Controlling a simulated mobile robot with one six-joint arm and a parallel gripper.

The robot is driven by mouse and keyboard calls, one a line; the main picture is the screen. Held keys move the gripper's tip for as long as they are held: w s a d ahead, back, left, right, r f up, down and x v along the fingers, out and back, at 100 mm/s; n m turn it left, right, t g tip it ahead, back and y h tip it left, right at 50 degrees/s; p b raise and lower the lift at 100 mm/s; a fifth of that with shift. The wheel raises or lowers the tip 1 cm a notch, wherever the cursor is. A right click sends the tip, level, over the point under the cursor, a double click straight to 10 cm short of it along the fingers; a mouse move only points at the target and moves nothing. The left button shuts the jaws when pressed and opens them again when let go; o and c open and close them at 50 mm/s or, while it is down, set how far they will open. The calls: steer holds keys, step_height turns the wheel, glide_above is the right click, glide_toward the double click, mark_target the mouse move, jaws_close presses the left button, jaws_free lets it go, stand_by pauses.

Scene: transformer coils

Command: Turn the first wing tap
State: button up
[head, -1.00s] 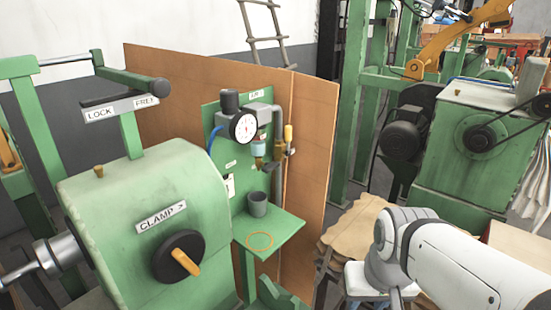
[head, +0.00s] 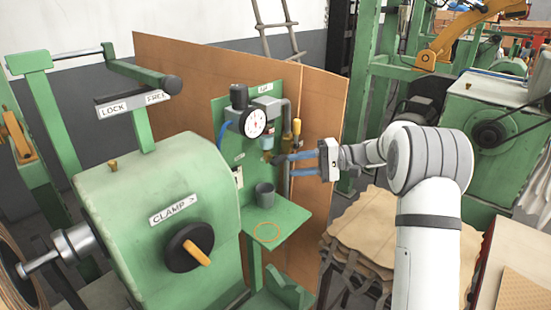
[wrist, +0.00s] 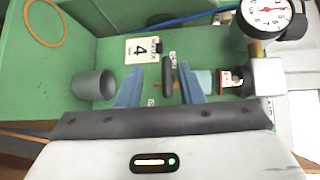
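In the wrist view a dark flat wing (wrist: 168,72), seemingly the tap's, stands between my two fingers, beside a pale blue bowl (wrist: 204,78). My gripper (wrist: 161,82) is open, its blue fingers on either side of the wing with gaps showing. In the head view my gripper (head: 282,166) reaches in from the right, just in front of the green panel (head: 228,118). The small brass tap area (head: 267,157) is at its fingertips and partly hidden. I cannot tell whether a finger touches the wing.
A round gauge (head: 255,123) and pipework sit above the fingers. A yellow-handled valve (head: 296,127) is close to the right. A grey cup (head: 264,193) stands on the green shelf (head: 290,217) below. The green clamp machine (head: 110,215) fills the left.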

mark_target(272, 161)
steer(key=shift+w+d+y, duration=0.1)
steer(key=shift+w+y, duration=0.6)
steer(key=shift+w, duration=0.5)
steer(key=a, duration=0.2)
steer(key=a+p, duration=0.1)
steer(key=a, duration=0.2)
steer(key=s+a, duration=0.1)
steer(key=a, duration=0.1)
steer(key=shift+a+p, duration=0.25)
steer(key=shift+p, duration=0.1)
steer(key=shift+c, duration=0.4)
jaws_close()
steer(key=shift+d, duration=0.1)
